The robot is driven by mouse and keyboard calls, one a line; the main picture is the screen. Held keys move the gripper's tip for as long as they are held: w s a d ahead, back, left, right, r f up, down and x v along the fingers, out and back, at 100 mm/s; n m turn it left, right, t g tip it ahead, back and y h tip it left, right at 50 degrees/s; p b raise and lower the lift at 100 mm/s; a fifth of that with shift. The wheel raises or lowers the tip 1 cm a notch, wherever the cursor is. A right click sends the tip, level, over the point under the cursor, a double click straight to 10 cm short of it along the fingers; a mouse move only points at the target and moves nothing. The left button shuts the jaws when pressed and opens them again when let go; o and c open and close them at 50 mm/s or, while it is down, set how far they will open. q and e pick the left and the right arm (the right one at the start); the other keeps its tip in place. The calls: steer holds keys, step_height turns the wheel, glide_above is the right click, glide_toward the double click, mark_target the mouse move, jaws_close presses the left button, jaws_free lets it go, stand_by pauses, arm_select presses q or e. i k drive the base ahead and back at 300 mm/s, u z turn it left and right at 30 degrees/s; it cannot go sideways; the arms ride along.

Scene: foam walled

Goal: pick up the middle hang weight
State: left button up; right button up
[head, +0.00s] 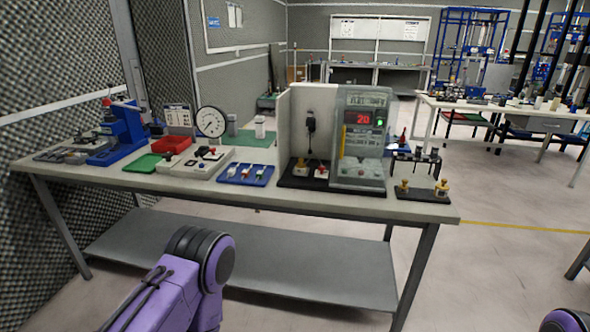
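A small black stand (417,158) is at the right end of the near workbench, with several small dark pieces along its top bar that look like hanging weights. They are too small to tell apart, so I cannot say for sure which is the middle one. Two brass weights, left (404,188) and right (441,188), stand on its dark base. Neither of my grippers is in view. Only a purple part of my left arm shows low in the picture, in front of the bench, and a bit of purple at the lower right corner.
The workbench (335,205) also carries a grey tester with a red display (361,130), a blue tray (246,175) of small white pieces, a dial gauge (210,122), a green tray (143,163) and a blue vise-like device (122,130). Open floor lies to its right.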

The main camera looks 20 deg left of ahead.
mark_target(301, 167)
steer(key=u, duration=0.3)
steer(key=i, duration=1.25)
steer(key=u, duration=0.05)
